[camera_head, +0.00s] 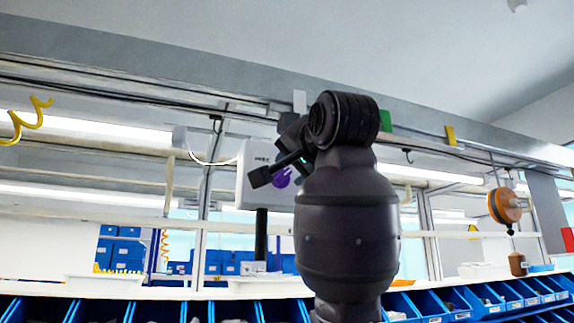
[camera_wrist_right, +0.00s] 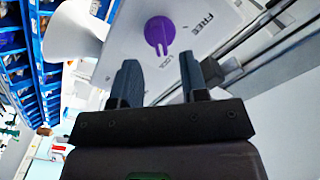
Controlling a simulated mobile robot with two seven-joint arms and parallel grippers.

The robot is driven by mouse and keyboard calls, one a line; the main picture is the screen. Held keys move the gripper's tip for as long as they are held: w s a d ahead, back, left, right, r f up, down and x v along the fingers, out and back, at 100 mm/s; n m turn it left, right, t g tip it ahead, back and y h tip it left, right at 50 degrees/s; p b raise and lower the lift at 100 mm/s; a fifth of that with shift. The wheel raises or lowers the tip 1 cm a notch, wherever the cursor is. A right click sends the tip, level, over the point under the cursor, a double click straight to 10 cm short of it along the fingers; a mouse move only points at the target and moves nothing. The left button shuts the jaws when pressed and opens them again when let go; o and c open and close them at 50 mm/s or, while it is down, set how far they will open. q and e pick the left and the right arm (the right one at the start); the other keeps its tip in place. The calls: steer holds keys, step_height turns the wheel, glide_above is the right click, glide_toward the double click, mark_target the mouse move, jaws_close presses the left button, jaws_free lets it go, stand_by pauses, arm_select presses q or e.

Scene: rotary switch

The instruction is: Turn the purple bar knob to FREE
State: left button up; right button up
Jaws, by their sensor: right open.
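The purple bar knob (camera_head: 282,178) is on the face of a pale grey panel (camera_head: 246,187) on a dark post, partly hidden behind my right gripper (camera_head: 272,172). In the right wrist view the purple knob (camera_wrist_right: 159,33) shows whole on the panel (camera_wrist_right: 122,62), beyond the fingertips. The word FREE is printed to its upper right and LOCK below it; the end of its bar seems to lie toward LOCK. My right gripper (camera_wrist_right: 159,70) is open and empty, its two dark fingers apart and short of the knob. My left gripper is out of view.
Rows of blue bins (camera_head: 95,310) line the bottom of the head view. A dark block (camera_wrist_right: 225,65) shows beside the right finger in the wrist view.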

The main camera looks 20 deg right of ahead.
mark_target(285, 175)
steer(key=shift+w+p, duration=0.55)
steer(key=shift+w, duration=1.6)
jaws_close()
